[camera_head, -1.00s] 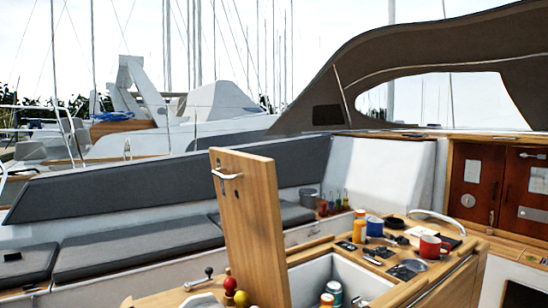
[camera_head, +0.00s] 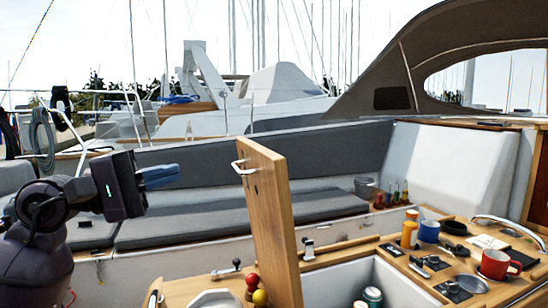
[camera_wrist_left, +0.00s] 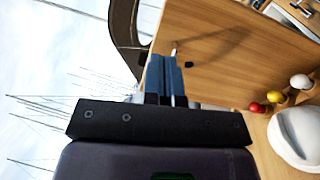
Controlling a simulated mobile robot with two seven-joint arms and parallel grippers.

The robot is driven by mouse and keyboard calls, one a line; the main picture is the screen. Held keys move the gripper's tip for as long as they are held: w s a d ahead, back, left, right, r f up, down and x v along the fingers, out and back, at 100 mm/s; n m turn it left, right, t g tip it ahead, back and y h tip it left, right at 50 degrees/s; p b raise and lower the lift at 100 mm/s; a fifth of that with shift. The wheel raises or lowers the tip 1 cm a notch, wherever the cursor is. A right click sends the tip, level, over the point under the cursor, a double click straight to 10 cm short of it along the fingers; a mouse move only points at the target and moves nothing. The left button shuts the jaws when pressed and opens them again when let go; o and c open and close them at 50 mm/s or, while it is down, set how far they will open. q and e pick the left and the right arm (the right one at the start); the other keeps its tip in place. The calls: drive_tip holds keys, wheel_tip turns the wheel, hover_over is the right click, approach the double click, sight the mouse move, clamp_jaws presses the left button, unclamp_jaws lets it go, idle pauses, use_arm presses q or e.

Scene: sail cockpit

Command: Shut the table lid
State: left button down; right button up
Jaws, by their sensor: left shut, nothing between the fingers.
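The wooden table lid (camera_head: 272,225) stands upright, open, at the left edge of the table's storage well (camera_head: 385,290). A pale metal handle (camera_head: 241,168) sits near its top on the left-facing side. My left gripper (camera_head: 178,172) is shut and empty, to the left of the lid at about the handle's height in the head view, and apart from it. In the left wrist view its blue fingers (camera_wrist_left: 165,80) point toward the lid's wooden face (camera_wrist_left: 225,45). My right gripper is not in view.
On the table right of the well stand a red mug (camera_head: 496,264), a blue mug (camera_head: 429,231) and an orange bottle (camera_head: 408,235). Cans (camera_head: 372,296) sit in the well. Cushioned benches (camera_head: 190,220) run behind.

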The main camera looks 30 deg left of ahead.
sight(265, 156)
use_arm(q)
drive_tip(key=shift+m, duration=0.6)
drive_tip(key=p+x, duration=0.1)
drive_tip(key=x, duration=0.3)
drive_tip(key=p+x, duration=0.2)
drive_tip(key=x, duration=0.3)
drive_tip(key=p+x, duration=0.1)
drive_tip(key=x, duration=0.3)
drive_tip(key=shift+w+d+f+p, duration=0.15)
drive_tip(key=shift+d+f+p, duration=0.1)
drive_tip(key=shift+p, duration=0.15)
